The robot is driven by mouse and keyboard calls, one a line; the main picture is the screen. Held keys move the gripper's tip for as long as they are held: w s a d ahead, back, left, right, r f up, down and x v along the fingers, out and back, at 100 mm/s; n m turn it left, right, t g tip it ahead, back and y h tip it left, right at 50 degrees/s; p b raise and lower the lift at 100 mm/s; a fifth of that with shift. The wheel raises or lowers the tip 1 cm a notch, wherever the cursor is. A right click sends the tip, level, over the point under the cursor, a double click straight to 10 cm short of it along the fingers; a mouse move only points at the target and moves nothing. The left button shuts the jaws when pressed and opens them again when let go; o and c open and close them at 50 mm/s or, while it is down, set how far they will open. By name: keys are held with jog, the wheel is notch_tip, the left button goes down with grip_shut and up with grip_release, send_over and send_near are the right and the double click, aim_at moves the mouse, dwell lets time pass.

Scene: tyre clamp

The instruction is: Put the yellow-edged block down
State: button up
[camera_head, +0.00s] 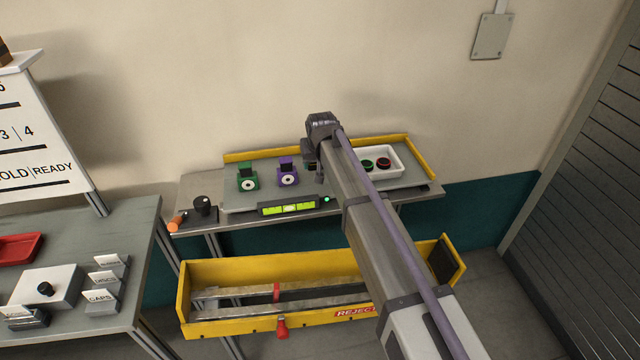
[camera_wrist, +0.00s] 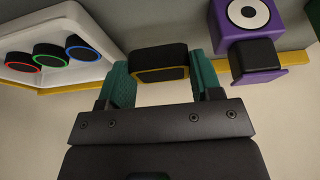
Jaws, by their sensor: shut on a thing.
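The yellow-edged block (camera_wrist: 159,62) is black with a thin yellow border and sits between the teal fingers of my gripper (camera_wrist: 161,80) in the wrist view. My gripper is shut on it. In the head view my gripper (camera_head: 319,170) is over the back bench, between the purple fixture (camera_head: 288,178) and the white tray (camera_head: 401,171). The block is mostly hidden there behind the gripper and arm. I cannot tell whether its underside touches the bench.
A green fixture (camera_head: 247,182) stands left of the purple one. The white tray holds dark discs with coloured rims (camera_wrist: 48,55). A green-lit level gauge (camera_head: 289,208) is at the bench's front edge. A yellow rail (camera_head: 262,154) runs behind. A yellow reject bin (camera_head: 215,271) is below.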

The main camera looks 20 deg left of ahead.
notch_tip(320, 180, down, 6)
jog(key=b, duration=0.4)
jog(key=shift+r, duration=0.45)
jog(key=shift+f, duration=0.25)
jog(key=o, duration=0.9)
jog(key=shift+r, duration=0.1)
